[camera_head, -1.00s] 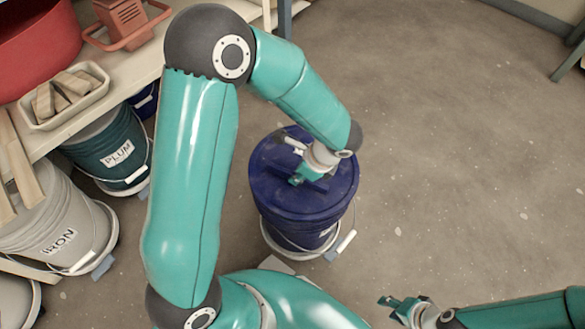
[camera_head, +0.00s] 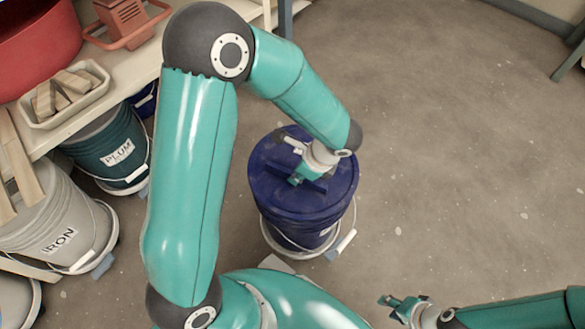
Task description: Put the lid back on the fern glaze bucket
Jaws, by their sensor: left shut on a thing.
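A dark blue lid (camera_head: 325,202) lies over a dark blue bucket (camera_head: 290,234) on the floor in the middle of the view. The lid has a raised grip bar on top. The bucket's small label (camera_head: 328,229) is too small to read. My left gripper (camera_head: 296,180) is over the lid, shut on its grip bar; the wrist hides part of the lid. The lid looks roughly centred and level, but I cannot tell whether it is fully seated. My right gripper (camera_head: 388,300) is low at the bottom right, away from the bucket, its fingers too small to judge.
A bench (camera_head: 128,68) at the left holds a red basin (camera_head: 35,50) and a tray (camera_head: 42,120) of wooden blocks. Buckets marked PLUM (camera_head: 90,148) and IRON (camera_head: 35,222) stand under it. The floor (camera_head: 460,150) to the right is clear.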

